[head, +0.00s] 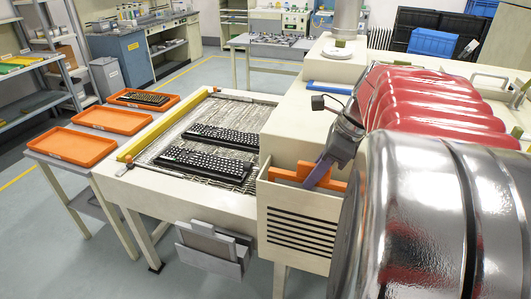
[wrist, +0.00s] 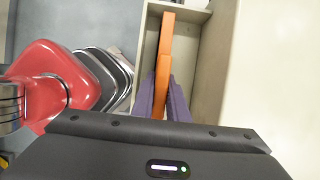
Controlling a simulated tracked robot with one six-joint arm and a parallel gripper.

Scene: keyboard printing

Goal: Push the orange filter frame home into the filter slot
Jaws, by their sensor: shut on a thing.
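The orange filter frame (head: 285,173) stands on edge inside the open-topped cream filter slot box (head: 262,189). Its upper edge shows above the box's front wall in the head view. In the wrist view the frame (wrist: 166,50) runs lengthwise inside the box (wrist: 147,27), with side walls visible either side. My gripper (wrist: 163,105) has its purple fingers on both sides of the frame's near end, shut on it. In the head view my gripper (head: 318,172) reaches down into the box's right part. How deep the frame sits is hidden by the front wall.
A conveyor table with two black keyboards (head: 205,165) and a yellow rail (head: 165,125) adjoins the box. Orange trays (head: 72,146) stand left of it. The cream machine body (head: 290,130) rises behind the box. Grey panels (head: 213,245) hang at the table's front.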

